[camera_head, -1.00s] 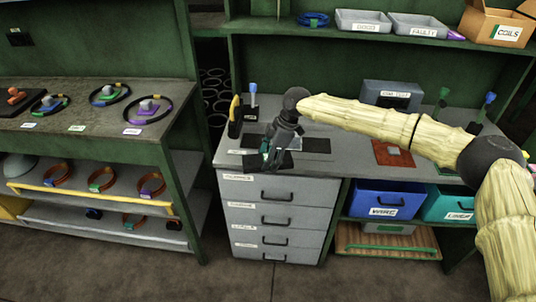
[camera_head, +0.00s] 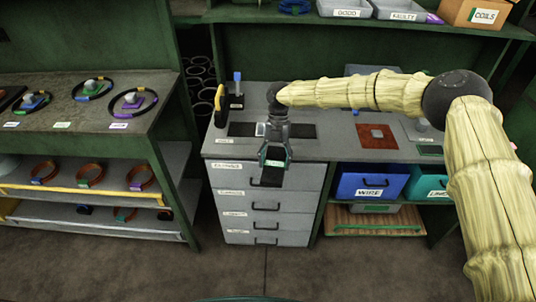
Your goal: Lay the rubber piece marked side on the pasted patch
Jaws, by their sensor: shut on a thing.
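My gripper (camera_head: 274,164) hangs over the front edge of the grey worktop, above the top drawers. It is shut on a small black rubber piece (camera_head: 271,177), which shows below the fingers. Which side of the piece is marked cannot be told. A black strip (camera_head: 302,131) lies on the worktop behind the gripper and continues to its left. A lighter patch (camera_head: 261,129) shows in the strip's middle, partly hidden by my gripper; whether it is pasted cannot be told. The rubber piece is apart from the strip and nearer to me.
A red-brown mat (camera_head: 371,143) lies to the right on the worktop. A yellow-handled tool (camera_head: 219,97) and a blue-handled brush (camera_head: 237,86) stand at the left. A blue WIRE bin (camera_head: 345,184) sits below. The side bench (camera_head: 60,137) holds several ringed parts.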

